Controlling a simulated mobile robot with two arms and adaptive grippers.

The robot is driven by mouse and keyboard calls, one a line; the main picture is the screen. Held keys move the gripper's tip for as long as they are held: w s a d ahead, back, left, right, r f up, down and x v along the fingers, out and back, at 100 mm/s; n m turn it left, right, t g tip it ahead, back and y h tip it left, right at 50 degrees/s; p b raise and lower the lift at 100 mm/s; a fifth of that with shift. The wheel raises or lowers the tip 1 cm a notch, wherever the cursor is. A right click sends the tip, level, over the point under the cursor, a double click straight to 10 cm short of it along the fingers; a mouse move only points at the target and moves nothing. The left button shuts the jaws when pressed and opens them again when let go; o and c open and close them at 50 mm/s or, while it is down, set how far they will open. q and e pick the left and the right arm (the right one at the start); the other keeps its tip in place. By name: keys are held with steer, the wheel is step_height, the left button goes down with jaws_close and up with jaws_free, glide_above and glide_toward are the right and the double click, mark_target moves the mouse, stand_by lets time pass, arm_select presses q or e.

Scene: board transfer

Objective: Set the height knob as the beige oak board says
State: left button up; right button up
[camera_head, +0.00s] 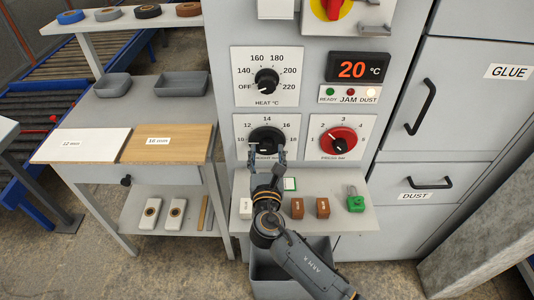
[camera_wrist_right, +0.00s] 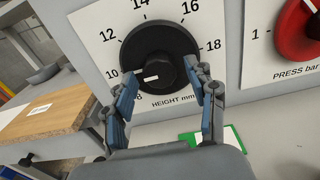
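The black height knob (camera_head: 266,140) sits on its white dial plate, marked HEIGHT mm. In the right wrist view the knob (camera_wrist_right: 160,55) has a white mark pointing left and slightly down, close to the 10. The beige oak board (camera_head: 166,143) lies on the left bench, and its label reads 16 mm. My right gripper (camera_head: 266,152) is in front of the knob's lower part. In the wrist view its fingers (camera_wrist_right: 164,76) are spread, one at each lower side of the knob; I cannot tell whether they touch it. My left gripper is out of view.
A white board (camera_head: 80,145) labelled 12 mm lies beside the oak board. A red pressure knob (camera_head: 338,140) is right of the height dial, and a heat knob (camera_head: 266,80) is above. Small blocks (camera_head: 298,208) stand on the shelf below. The display (camera_head: 357,68) reads 20 °C; the DUST lamp glows.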

steer(key=c, duration=0.9)
steer(key=shift+c, duration=0.2)
steer(key=shift+m, duration=0.3)
steer(key=m+b, duration=0.2)
steer(key=m, duration=0.2)
steer(key=shift+f, duration=0.1)
steer(key=shift+m+b, duration=0.4)
steer(key=shift+m, duration=0.7)
